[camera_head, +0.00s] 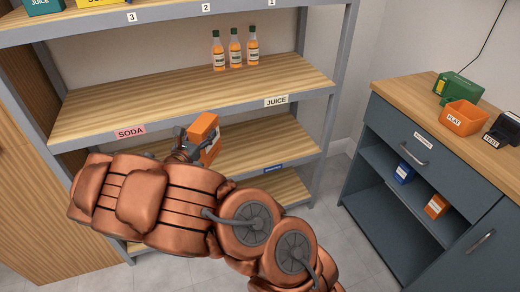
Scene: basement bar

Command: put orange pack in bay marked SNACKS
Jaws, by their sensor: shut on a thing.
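My gripper (192,142) is shut on an orange pack (205,130), a small upright box with a pale patch on its side. My copper-coloured arm hides the lower left shelves and part of the pack. No label reading SNACKS can be made out. A blue label (275,167) on the lower shelf edge is too small to read. Whether the pack touches a shelf cannot be told.
Several orange bottles (235,48) stand on the upper shelf (150,100), above the JUICE label (276,101). At right, a cabinet (385,130) holds a blue pack (404,172) and another orange pack (436,206). An orange bin (463,117) stands on top. The lower shelf (262,145) looks clear right of the pack.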

